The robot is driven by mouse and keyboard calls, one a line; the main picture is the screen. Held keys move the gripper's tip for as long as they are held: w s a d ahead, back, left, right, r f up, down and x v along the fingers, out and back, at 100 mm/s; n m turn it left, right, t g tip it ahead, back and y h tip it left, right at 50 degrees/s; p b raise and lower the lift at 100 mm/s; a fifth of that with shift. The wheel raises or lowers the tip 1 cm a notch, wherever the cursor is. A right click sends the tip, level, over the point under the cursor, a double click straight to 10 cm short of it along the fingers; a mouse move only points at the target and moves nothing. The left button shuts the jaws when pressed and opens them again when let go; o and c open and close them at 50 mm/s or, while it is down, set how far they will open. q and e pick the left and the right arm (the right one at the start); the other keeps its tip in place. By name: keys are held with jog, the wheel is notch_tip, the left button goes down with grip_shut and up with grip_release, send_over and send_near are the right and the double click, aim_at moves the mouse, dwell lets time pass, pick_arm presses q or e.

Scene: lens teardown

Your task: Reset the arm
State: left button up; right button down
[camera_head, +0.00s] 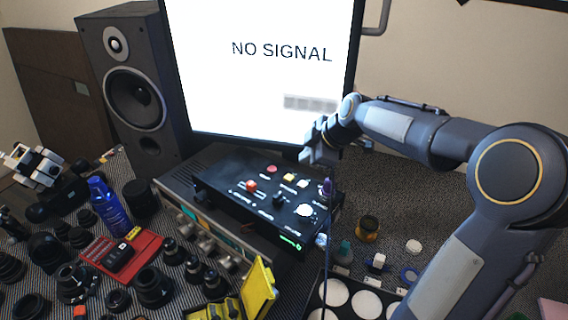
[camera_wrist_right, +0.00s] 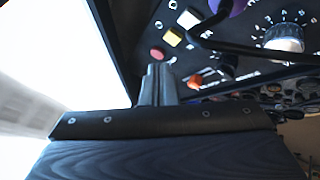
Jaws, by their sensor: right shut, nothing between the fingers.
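My right arm (camera_head: 440,140) comes in from the right and reaches across in front of the monitor. My right gripper (camera_head: 318,155) is above the back right of the black control box (camera_head: 235,195), apart from its buttons and knobs. In the right wrist view its two fingers (camera_wrist_right: 157,84) are shut together with nothing between them.
The monitor (camera_head: 255,70) reads NO SIGNAL behind the gripper. A speaker (camera_head: 135,90) stands to its left. A blue bottle (camera_head: 108,207), a red mat (camera_head: 148,243), several lenses and a yellow box (camera_head: 258,288) crowd the front left. A white-welled tray (camera_head: 348,283) lies beside my right arm.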

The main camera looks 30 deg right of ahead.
jog(key=shift+s, duration=0.1)
jog(key=s+a+f+m, duration=0.1)
jog(key=s+a+m, duration=0.3)
jog(key=s, duration=0.5)
jog(key=s+a+f+m+g, duration=0.1)
jog(key=s+a+m, duration=0.3)
jog(key=s, duration=0.6)
jog(key=s+a+f+m+y, duration=0.1)
jog(key=s+a+f+m, duration=0.1)
jog(key=s+a+m, duration=0.2)
jog(key=s+m, duration=0.3)
jog(key=s, duration=0.2)
jog(key=shift+s, duration=0.15)
jog(key=shift+f, duration=0.1)
